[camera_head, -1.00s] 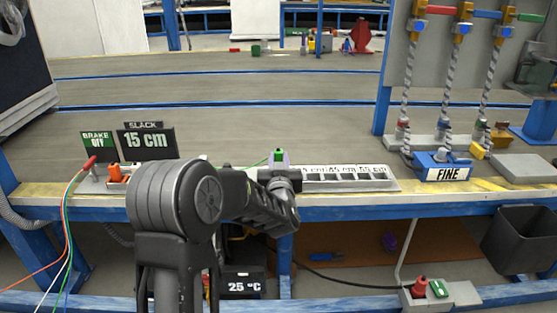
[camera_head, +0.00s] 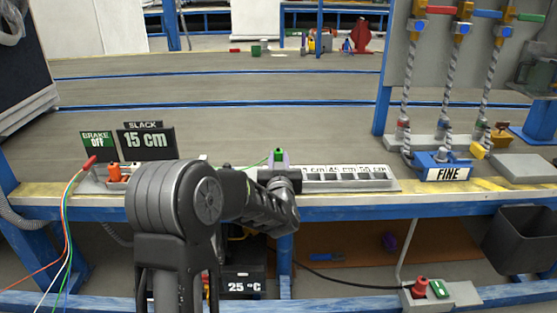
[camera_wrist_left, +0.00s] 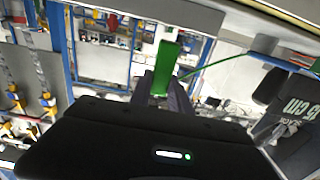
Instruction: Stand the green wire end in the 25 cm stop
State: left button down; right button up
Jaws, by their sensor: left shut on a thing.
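My left gripper (camera_head: 279,163) is shut on the green wire end (camera_head: 278,154), over the slotted stop rail (camera_head: 350,185) on the bench. In the left wrist view the green wire end (camera_wrist_left: 166,62) stands up between the fingers, with a thin green wire running off to the right. The rail's right-hand stops show, with labels such as 45 cm and 50 cm. My left arm hides the rail's left part, and I cannot make out the 25 cm stop. I cannot tell whether the wire end touches the rail. My right gripper is out of view.
At left are a brake sign (camera_head: 98,142) and a slack sign (camera_head: 145,141) reading 15 cm. Red, white and green wires hang over the bench edge near a red plug (camera_head: 90,162). The bench behind the rail is clear.

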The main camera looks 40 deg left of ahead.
pick_arm(q)
jog(key=shift+f+b, duration=1.65)
jog(key=shift+f, duration=0.4)
jog(key=c, duration=1.1)
grip_release()
jog(key=shift+c, duration=0.2)
jog(key=shift+s+d, duration=0.2)
jog(key=p+v, duration=0.2)
jog(key=v, duration=0.5)
jog(key=shift+s, duration=0.1)
